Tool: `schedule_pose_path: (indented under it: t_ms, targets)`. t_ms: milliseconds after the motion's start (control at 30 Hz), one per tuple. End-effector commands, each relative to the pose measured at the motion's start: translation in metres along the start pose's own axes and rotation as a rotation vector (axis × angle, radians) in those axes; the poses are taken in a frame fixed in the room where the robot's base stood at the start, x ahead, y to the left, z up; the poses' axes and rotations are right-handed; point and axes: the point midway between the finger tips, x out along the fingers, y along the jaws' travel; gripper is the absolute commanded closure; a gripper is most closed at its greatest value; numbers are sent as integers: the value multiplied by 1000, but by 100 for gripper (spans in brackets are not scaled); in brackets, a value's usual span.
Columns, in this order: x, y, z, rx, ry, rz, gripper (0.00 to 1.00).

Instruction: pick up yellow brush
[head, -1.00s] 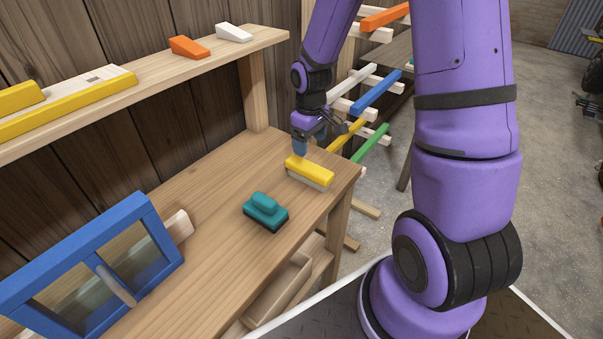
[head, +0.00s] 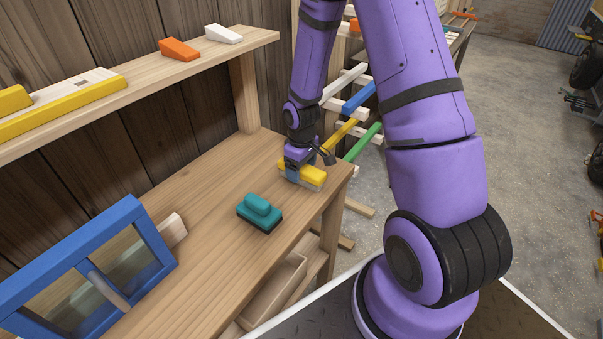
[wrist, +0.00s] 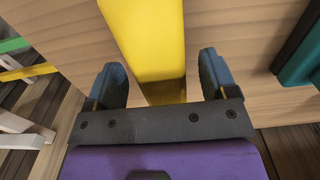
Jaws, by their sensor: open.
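The yellow brush (head: 312,176) lies on the wooden workbench near its far right corner. My gripper (head: 291,174) is lowered over it from above and hides part of it. In the wrist view the yellow brush (wrist: 150,42) runs between the two blue fingertips of my gripper (wrist: 165,80). The jaws are open, with a finger on each side of the brush and a visible gap on the right side.
A teal brush (head: 260,212) stands nearby on the workbench (head: 195,225). A blue frame (head: 140,215) stands at the left. An upper shelf (head: 200,58) holds orange and white wedges. A rack with coloured bars (head: 362,142) is beyond the bench's right end.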

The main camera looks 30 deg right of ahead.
Motion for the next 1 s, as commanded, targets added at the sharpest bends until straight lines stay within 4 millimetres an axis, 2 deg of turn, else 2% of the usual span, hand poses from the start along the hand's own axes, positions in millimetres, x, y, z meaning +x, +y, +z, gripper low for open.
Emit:
schedule_pose_path:
  t_ms: [167,433,467,700,733,767,1000]
  targets:
    - [16,0,0,-1,-1,0,21]
    - [17,0,0,-1,0,0,21]
    - [17,0,0,-1,0,0,26]
    - [17,0,0,0,0,0,79]
    - [17,0,0,0,0,1,79]
    - [17,0,0,0,0,1,83]
    - [16,0,-1,0,1,1,83]
